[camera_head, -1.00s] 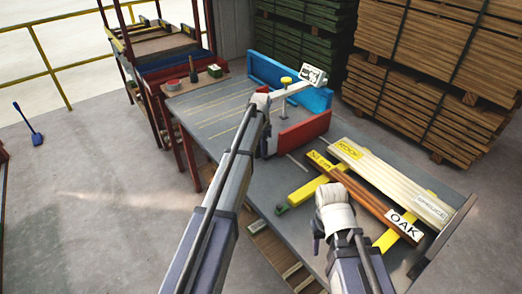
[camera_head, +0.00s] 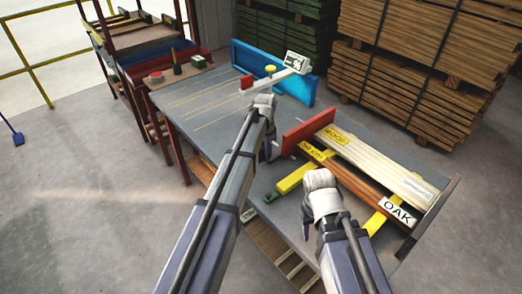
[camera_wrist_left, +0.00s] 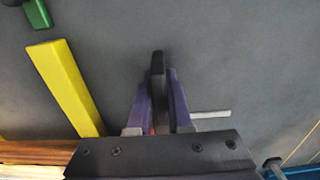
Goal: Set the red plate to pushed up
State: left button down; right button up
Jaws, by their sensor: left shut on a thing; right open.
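The red plate (camera_head: 310,130) stands upright on the grey table, its right end close to the ends of the stacked boards. My left gripper (camera_head: 271,148) points down by the plate's left end; my wrist and forearm partly hide it. In the left wrist view, its purple fingers (camera_wrist_left: 158,92) are shut on a narrow dark upright handle (camera_wrist_left: 157,64). A small reddish patch shows between the fingers; whether the handle joins the red plate is not clear. My right gripper (camera_head: 309,228) is open over the table's near side, its fingers mostly hidden.
Boards (camera_head: 380,165) and a brown OAK beam (camera_head: 360,190) lie across yellow bars (camera_head: 294,180). A blue fence (camera_head: 290,82) stands behind, with a white arm and display (camera_head: 296,63) before it. Timber stacks (camera_head: 410,90) stand behind.

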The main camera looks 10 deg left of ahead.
pick_arm(q)
jog(key=c, duration=0.8)
grip_release()
jog(key=shift+c, duration=0.2)
jog(key=shift+r, duration=0.1)
pick_arm(e)
jog(key=shift+r, duration=0.15)
pick_arm(q)
notch_tip(320, 180, up, 8)
jog(key=p, duration=0.8)
pick_arm(e)
notch_tip(320, 180, up, 8)
jog(key=shift+f, duration=0.2)
pick_arm(q)
jog(key=shift+f, duration=0.2)
